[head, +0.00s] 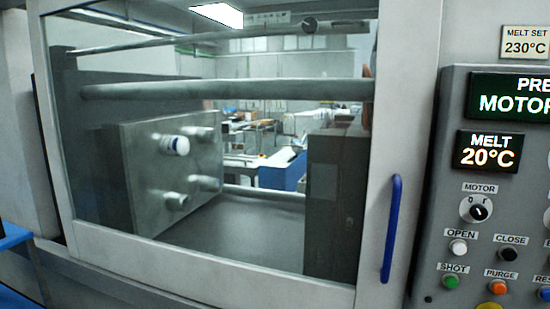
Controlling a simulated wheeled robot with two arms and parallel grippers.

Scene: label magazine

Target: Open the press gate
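The press gate (84,240) is a grey frame around a large clear window and fills the middle of the head view. It covers the press opening and looks closed. Its blue vertical bar handle (391,228) is on the right side of the frame. Through the window I see a grey mould plate (135,185) with several round pins and a white cap-like piece with a blue band (175,145). A dark grey block (335,200) stands opposite on the right, with a gap between them. Neither of my grippers is in view.
A control panel (450,200) stands right of the gate, with MOTOR, OPEN, CLOSE, SHOT and PURGE controls. Its display reads MELT 20°C (487,151); a sign above reads MELT SET 230°C (525,42). Blue edges (14,237) show at the lower left.

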